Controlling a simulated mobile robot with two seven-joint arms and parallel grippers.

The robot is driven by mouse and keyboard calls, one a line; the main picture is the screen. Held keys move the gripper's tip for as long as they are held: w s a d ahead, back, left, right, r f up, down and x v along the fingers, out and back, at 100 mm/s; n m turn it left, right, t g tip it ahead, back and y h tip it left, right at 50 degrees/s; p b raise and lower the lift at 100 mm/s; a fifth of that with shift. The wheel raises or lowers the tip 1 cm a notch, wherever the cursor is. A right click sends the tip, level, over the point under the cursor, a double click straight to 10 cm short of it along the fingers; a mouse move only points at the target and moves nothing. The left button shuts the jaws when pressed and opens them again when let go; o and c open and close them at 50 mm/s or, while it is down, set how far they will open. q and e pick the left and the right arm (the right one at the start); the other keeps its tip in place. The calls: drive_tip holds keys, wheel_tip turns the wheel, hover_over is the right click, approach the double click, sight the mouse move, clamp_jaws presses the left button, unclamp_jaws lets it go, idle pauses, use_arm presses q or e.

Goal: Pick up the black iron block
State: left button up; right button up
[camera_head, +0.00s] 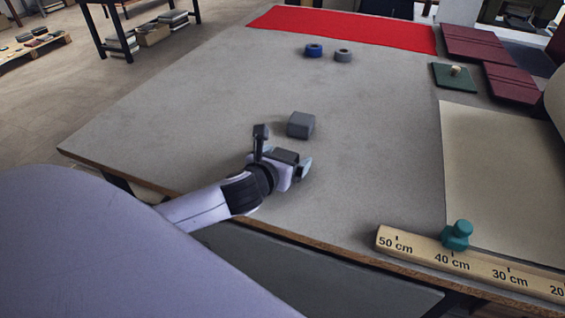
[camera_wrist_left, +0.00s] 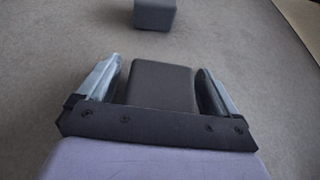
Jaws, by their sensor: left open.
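In the left wrist view, a dark block (camera_wrist_left: 155,88), which looks like the black iron block, sits between the two fingers of my left gripper (camera_wrist_left: 160,72). The fingers are open, with a gap on the left side of the block; the right finger is close to it. In the head view my left gripper (camera_head: 297,162) is low over the table, and a dark top (camera_head: 286,156) shows at its fingers, mostly hidden by them. A lighter grey block (camera_head: 300,125) stands just beyond; it also shows at the top of the left wrist view (camera_wrist_left: 155,14).
The grey table (camera_head: 180,120) is clear left of the gripper. A blue ring (camera_head: 314,50) and a grey ring (camera_head: 343,55) lie farther back, before a red cloth (camera_head: 340,27). A wooden ruler (camera_head: 480,268) with a teal knob (camera_head: 457,234) lies at the front right. Maroon covers (camera_head: 475,43) lie at the back right.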

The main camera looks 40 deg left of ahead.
use_arm(q)
drive_tip(key=shift+w, duration=0.15)
clamp_jaws()
drive_tip(key=shift+r, duration=0.1)
drive_tip(key=shift+w+r, duration=0.1)
